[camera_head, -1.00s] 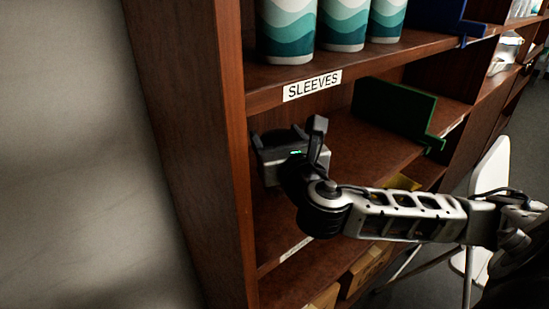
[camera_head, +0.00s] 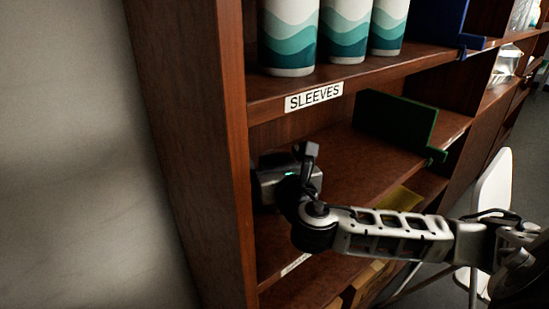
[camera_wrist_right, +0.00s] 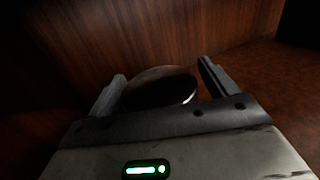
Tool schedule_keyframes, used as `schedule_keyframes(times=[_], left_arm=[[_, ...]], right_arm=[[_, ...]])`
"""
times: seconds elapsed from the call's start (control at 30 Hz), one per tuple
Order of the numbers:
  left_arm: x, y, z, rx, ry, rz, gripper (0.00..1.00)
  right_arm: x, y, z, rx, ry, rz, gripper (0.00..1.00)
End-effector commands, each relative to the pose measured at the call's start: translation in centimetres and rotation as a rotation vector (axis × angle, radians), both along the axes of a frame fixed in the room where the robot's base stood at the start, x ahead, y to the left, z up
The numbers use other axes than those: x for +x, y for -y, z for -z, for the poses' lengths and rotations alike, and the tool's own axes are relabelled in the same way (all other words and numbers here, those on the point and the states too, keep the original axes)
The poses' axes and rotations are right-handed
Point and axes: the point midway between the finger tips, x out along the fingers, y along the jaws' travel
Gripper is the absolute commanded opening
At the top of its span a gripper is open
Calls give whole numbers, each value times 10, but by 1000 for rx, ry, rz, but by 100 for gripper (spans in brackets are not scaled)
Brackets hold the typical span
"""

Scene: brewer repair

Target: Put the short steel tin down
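A short round tin (camera_wrist_right: 160,88) with a dark, shiny top shows in the right wrist view, between the fingers of my right gripper (camera_wrist_right: 165,90). The left finger is close against its edge, and a narrow dark gap shows at the right finger. The fingers are wide apart. In the head view my right gripper (camera_head: 286,163) is low inside the shelf bay under the SLEEVES label, near the left side panel. There the tin is mostly hidden by the gripper, and its base cannot be seen. My left gripper is not in view.
The wooden shelf board (camera_head: 370,165) is bare to the right of the gripper, up to a green bin (camera_head: 395,122). The upright side panel (camera_head: 190,140) is close on the left. Patterned cups (camera_head: 290,35) stand on the shelf above. A white chair (camera_head: 492,190) stands at right.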

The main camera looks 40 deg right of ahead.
Motion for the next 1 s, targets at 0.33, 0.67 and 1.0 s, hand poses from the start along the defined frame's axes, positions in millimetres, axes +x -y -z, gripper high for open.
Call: schedule_keyframes(times=[0.33, 0.67, 1.0], left_arm=[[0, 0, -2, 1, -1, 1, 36], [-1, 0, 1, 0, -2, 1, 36], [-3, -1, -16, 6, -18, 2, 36]], right_arm=[[0, 0, -5, 0, 1, 0, 86], [-58, -20, -1, 2, -5, -4, 86], [-108, -35, -7, 0, -5, 0, 86]])
